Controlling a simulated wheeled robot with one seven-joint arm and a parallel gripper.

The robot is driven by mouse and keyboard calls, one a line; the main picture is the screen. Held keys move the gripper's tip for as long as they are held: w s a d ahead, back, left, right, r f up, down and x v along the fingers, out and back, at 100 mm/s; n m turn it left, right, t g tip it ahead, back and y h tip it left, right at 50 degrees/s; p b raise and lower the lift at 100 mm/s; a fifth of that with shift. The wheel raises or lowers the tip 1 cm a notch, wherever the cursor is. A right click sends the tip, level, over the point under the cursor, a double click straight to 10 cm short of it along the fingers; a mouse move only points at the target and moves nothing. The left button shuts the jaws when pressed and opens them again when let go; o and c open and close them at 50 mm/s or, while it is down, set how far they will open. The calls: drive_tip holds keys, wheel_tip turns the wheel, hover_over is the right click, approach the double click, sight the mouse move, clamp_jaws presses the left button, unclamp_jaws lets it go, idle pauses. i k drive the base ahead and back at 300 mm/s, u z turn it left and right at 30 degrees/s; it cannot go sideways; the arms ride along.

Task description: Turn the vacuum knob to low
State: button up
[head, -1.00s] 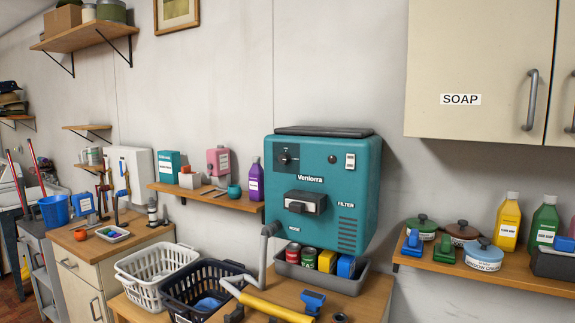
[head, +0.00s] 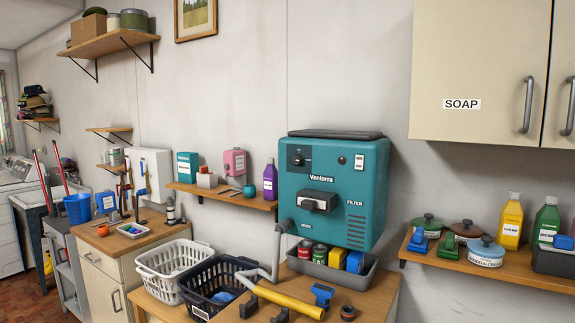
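The vacuum is a teal wall-mounted box (head: 345,185) marked "Veniorra" in the middle of the head view. Its knob (head: 299,159) is a small black dial on a dark plate at the box's upper left front. The dial's markings are too small to read, so I cannot tell its setting. A black handle (head: 317,201) sits lower on the front, and a light switch plate (head: 359,162) is at the upper right. My gripper is not in view, and nothing is touching the knob.
A grey tray (head: 345,280) with cans and blocks is under the vacuum. A grey hose and yellow wand (head: 285,300) lie on the bench in front. Baskets (head: 175,268) stand left. A shelf (head: 490,268) with bottles and the SOAP cabinet (head: 475,75) are right.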

sight(297, 159)
drive_tip(key=z, duration=1.05)
drive_tip(key=k, duration=0.1)
drive_tip(key=u, duration=2.4)
drive_tip(key=i, duration=0.7)
drive_tip(key=u, duration=0.3)
